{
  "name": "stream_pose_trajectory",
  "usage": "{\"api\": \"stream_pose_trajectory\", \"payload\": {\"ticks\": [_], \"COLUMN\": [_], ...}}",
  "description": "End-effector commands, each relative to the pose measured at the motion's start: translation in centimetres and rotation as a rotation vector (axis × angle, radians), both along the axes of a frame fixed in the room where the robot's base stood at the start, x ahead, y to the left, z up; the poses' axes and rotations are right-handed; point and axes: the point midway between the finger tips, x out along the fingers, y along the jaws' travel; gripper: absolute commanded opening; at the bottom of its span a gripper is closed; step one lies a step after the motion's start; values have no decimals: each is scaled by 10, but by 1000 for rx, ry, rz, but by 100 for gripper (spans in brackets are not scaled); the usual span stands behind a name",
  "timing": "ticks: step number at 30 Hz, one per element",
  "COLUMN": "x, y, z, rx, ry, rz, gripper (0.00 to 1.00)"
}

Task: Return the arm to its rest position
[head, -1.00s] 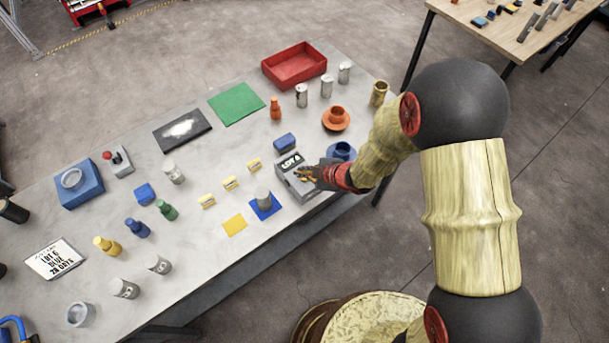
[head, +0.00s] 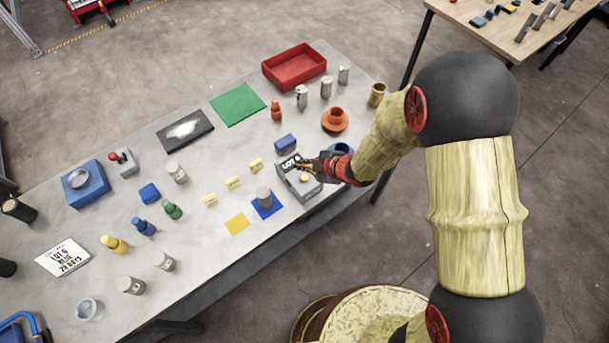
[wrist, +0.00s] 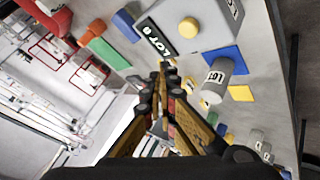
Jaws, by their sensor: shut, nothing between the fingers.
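My gripper (head: 303,165) is over the grey box (head: 297,187) near the table's right front edge, with no object in it. In the wrist view my gripper's fingertips (wrist: 163,66) are together, pointing toward the grey box (wrist: 212,22), which has a yellow round button (wrist: 188,27) and a dark label reading "LOT". The yellow button shows on the box in the head view too (head: 304,178). I cannot tell the exact gap between the fingertips and the box. My arm reaches in from the right.
An orange cup on a saucer (head: 335,120) and a brass cup (head: 377,94) stand near my forearm. A grey cylinder (head: 264,195) stands on a blue square left of the box. A red tray (head: 294,66) lies farther back.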

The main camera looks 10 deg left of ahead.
Motion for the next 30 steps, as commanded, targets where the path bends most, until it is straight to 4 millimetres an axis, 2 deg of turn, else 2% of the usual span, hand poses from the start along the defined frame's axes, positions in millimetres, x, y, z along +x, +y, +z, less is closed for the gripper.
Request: {"api": "stream_pose_trajectory", "payload": {"ticks": [21,23,25,28,30], "x": [0,0,-2,-13,-18], "y": [-3,-12,-31,-72,-102], "z": [-3,-10,-25,-46,-45], "rx": [-7,-38,-96,-207,-276], "ry": [18,44,95,198,255], "rz": [-19,-50,-122,-275,-401], "gripper": [0,0,0,0,0]}}
